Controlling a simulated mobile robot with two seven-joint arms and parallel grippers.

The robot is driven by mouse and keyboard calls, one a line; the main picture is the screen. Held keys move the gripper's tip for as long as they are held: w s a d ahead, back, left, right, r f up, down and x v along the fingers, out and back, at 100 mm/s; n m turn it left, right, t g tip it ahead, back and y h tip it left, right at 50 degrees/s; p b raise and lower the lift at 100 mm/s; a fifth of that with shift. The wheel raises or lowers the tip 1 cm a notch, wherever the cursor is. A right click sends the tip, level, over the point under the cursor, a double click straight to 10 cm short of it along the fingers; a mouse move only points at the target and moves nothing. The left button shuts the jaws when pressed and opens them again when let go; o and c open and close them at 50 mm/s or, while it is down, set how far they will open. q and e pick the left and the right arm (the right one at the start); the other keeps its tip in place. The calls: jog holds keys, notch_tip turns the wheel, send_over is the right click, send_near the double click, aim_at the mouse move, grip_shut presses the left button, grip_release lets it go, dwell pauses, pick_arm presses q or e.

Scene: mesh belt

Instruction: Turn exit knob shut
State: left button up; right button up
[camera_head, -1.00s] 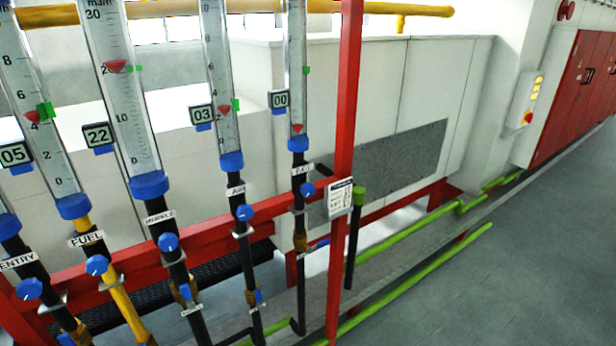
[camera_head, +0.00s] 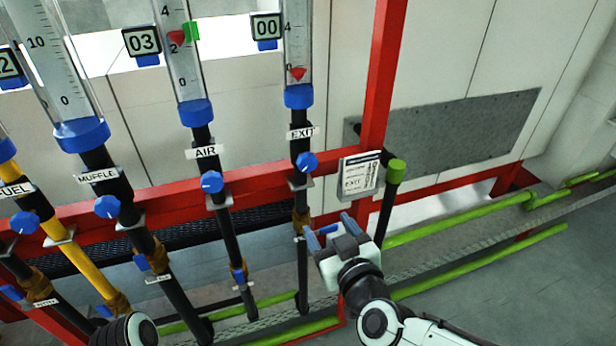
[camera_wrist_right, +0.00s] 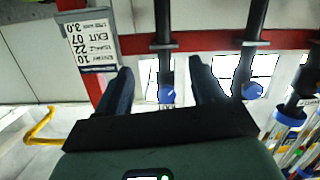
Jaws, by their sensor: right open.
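The blue exit knob (camera_head: 307,162) sits on the black pipe below the EXIT label (camera_head: 302,133). Above it is the exit flow tube with a red float (camera_head: 298,73) at the bottom of its scale and a display (camera_head: 266,27) reading 00. My right gripper (camera_head: 331,231) is open and empty, below and slightly right of the exit knob. The upside-down right wrist view shows the exit knob (camera_wrist_right: 167,94) between the two spread fingers (camera_wrist_right: 161,66), apparently beyond their tips. My left gripper is not in view.
The air knob (camera_head: 212,181) and muffle knob (camera_head: 107,207) are to the left. A red post (camera_head: 385,75) and a white sign (camera_head: 359,175) stand right of the exit knob. A green-capped pipe (camera_head: 397,171) is beside the sign. Red rails run behind the pipes.

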jog(key=t, duration=0.2)
send_near(309, 166)
jog(key=v, duration=0.3)
jog(key=shift+n+y, duration=0.3)
jog(key=x, duration=1.3)
jog(key=shift+w+d+f, duration=0.1)
jog(key=shift+w, duration=0.25)
jog(key=shift+c, duration=0.4)
jog(key=c, duration=1)
